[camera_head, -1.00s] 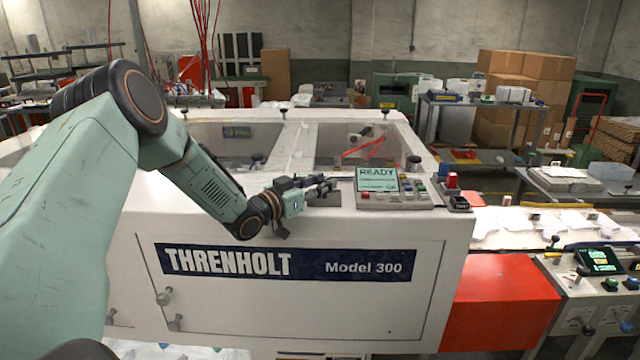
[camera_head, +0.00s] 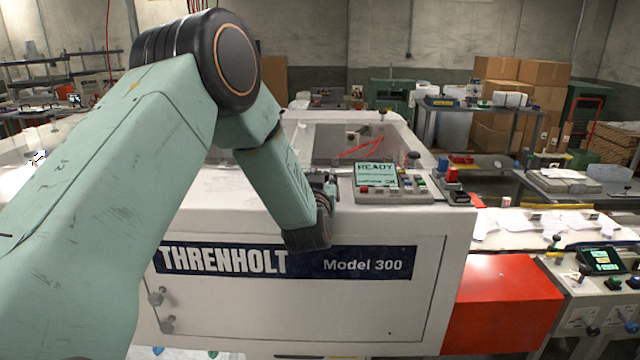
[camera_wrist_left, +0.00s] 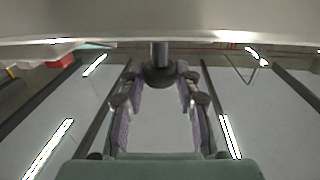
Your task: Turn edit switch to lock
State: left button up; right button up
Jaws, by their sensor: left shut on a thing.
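In the head view my left gripper (camera_head: 329,188) is on top of the white machine, just left of the control panel (camera_head: 392,195) with its green READY screen. My forearm hides much of it. In the left wrist view two purple-padded fingers stand on either side of a dark round knob (camera_wrist_left: 160,77) on a short stem, and the left gripper (camera_wrist_left: 161,88) is shut on it. This knob may be the edit switch; no label or lock mark can be read. The right gripper is not in view.
The white THRENHOLT machine (camera_head: 300,300) fills the middle. A small box with a red button (camera_head: 451,175) stands right of the panel. A red block (camera_head: 500,305) and a second console (camera_head: 600,262) are at the right.

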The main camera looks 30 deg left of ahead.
pick_arm(q)
jog(key=n+g+y, duration=0.2)
jog(key=n+g+y+b, duration=0.1)
jog(key=n+g+y, duration=0.3)
jog(key=shift+w+d+y, duration=0.4)
jog(key=shift+w+n+g+y+b, duration=0.1)
jog(key=shift+n+g+y+b, duration=0.5)
jog(key=shift+g, duration=0.45)
jog(key=shift+n+g+y+b, duration=0.4)
jog(key=shift+n+g, duration=0.4)
jog(key=shift+g, duration=0.25)
jog(key=shift+n+g, duration=0.4)
jog(key=shift+r+g+y+b, duration=0.15)
jog(key=shift+g+y+b, duration=0.15)
jog(key=shift+g, duration=0.2)
jog(key=o, duration=1.2)
jog(key=shift+c, duration=0.2)
jog(key=shift+d, duration=0.1)
jog(key=v, duration=1.1)
jog(key=shift+d, duration=0.4)
